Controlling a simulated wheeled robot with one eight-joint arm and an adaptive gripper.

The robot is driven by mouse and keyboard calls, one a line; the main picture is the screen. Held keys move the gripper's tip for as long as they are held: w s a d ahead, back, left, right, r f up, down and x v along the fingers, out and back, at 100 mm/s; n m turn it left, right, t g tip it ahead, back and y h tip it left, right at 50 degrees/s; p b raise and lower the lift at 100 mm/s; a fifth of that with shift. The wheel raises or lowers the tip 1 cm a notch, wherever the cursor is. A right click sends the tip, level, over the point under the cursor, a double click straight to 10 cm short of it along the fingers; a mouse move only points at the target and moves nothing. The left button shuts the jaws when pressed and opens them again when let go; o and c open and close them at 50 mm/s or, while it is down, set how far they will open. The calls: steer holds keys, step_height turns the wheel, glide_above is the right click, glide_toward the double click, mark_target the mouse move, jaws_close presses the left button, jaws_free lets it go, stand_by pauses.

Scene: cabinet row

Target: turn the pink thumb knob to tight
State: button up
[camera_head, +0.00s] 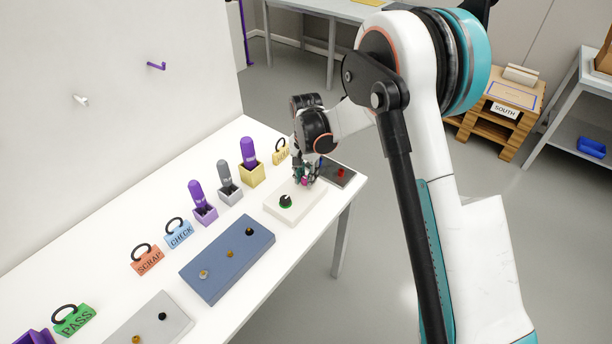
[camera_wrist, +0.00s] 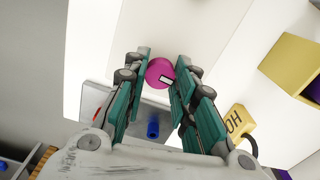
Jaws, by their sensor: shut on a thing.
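The pink thumb knob (camera_head: 304,182) stands on a cream-white panel (camera_head: 276,212) at the far end of the white bench. In the wrist view the pink knob (camera_wrist: 158,72) is a round cap with a small white mark near its right edge. My gripper (camera_head: 304,171) reaches down over it. In the wrist view my gripper (camera_wrist: 161,66) has its teal fingers on either side of the knob, shut on it. No tight label is readable, and the knob's base is hidden.
A blue panel (camera_head: 218,286) lies nearer. Purple and grey markers in holders (camera_head: 250,161) and tags (camera_head: 147,261) line the wall side.

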steer(key=m, duration=0.4)
steer(key=shift+m, duration=0.4)
steer(key=m, duration=0.3)
steer(key=shift+w+m, duration=0.1)
steer(key=shift+m, duration=0.2)
steer(key=m, duration=0.4)
steer(key=shift+r+m, duration=0.1)
steer(key=shift+m, duration=2)
steer(key=o, duration=1.1)
